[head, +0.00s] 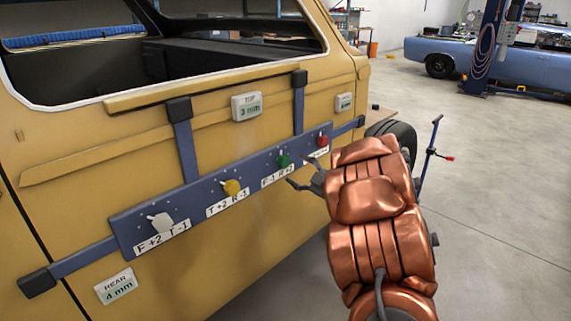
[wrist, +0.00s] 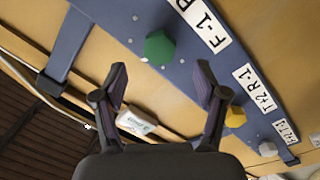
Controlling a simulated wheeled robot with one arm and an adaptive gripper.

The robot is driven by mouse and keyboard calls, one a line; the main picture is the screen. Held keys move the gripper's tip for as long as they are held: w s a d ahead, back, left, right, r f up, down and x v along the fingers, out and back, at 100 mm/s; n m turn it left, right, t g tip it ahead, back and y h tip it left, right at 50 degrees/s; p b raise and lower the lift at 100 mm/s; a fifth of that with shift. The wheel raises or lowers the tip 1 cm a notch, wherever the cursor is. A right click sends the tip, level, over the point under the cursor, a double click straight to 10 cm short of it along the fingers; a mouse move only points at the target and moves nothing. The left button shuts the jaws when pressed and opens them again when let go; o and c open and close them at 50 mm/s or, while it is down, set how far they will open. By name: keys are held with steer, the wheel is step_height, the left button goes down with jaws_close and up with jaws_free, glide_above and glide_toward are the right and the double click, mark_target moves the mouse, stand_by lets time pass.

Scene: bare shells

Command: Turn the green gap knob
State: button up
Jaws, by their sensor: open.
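The green knob (head: 283,161) sits on a blue panel (head: 200,202) fixed across the yellow car body, above a label that seems to read "F-1 R+2". In the wrist view the green knob (wrist: 160,48) is a hexagonal shape, ahead of and between my fingertips. My gripper (head: 298,172) is open and empty, close in front of the panel by the green knob. In the wrist view the two fingers of my gripper (wrist: 161,75) are spread on either side of the knob's line, with no contact visible.
A white knob (head: 161,222), a yellow knob (head: 232,188) and a red knob (head: 322,141) share the panel. Displays show "TOP 3 mm" (head: 247,106) and "REAR 4 mm" (head: 116,286); a third (head: 344,102) is too small to read. Open floor (head: 500,210) lies right.

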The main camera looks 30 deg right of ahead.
mark_target(286, 163)
steer(key=w, duration=0.4)
steer(key=w+a+p, duration=0.1)
steer(key=w, duration=0.1)
steer(key=shift+w, duration=0.2)
steer(key=c, duration=1.1)
